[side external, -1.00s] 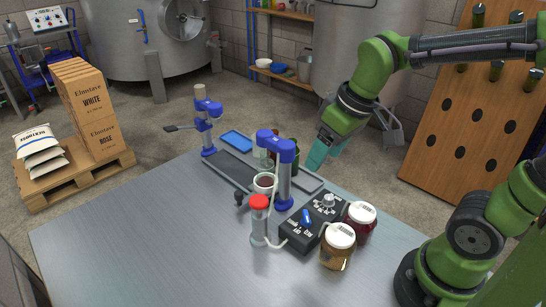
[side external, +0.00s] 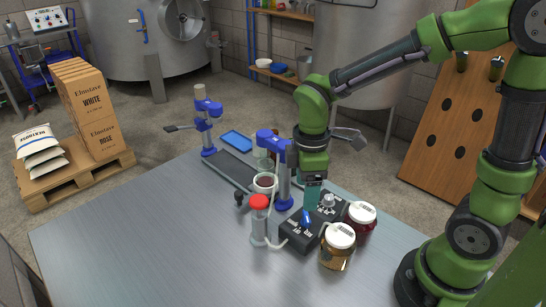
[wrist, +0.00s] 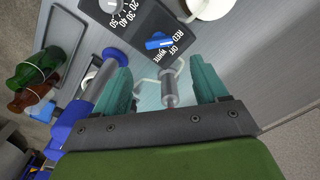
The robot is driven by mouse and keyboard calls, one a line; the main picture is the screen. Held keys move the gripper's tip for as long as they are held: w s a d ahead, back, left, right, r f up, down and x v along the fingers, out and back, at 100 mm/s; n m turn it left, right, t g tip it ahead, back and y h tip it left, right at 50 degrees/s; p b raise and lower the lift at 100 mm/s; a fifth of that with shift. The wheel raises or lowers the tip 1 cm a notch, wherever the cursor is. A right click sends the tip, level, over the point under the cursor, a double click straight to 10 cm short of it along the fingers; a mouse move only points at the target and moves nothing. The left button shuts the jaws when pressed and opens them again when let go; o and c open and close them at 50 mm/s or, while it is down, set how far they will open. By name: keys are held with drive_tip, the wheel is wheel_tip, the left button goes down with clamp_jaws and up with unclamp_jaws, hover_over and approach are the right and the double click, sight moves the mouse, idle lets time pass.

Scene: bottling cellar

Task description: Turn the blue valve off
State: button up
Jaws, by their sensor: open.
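The blue valve (side external: 306,217) is a small blue lever on top of a black control box (side external: 294,241), in front of a grey dial (side external: 327,200). In the wrist view the blue valve (wrist: 158,43) lies beyond my fingertips, beside labels reading RED, OFF and WHITE; which label it points at is hard to tell. My gripper (side external: 312,203) points down just behind and above the box. Its teal fingers are apart in the wrist view (wrist: 161,78), with the valve roughly ahead of the gap and not between them.
Two lidded jars, one amber (side external: 337,252) and one red (side external: 361,222), stand close right of the box. A red-topped clear cylinder (side external: 259,228) with a pale tube stands left. A blue-headed stand (side external: 283,175) is close to my gripper. The table's front left is clear.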

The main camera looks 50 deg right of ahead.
sight(304, 214)
wheel_tip(304, 214, down, 8)
drive_tip(key=shift+r, duration=0.1)
drive_tip(key=shift+c, duration=0.3)
drive_tip(key=c, duration=1)
drive_tip(key=shift+m, duration=0.3)
drive_tip(key=m, duration=0.4)
drive_tip(key=shift+w, duration=0.1)
drive_tip(key=m, duration=0.5)
drive_tip(key=shift+d, duration=0.2)
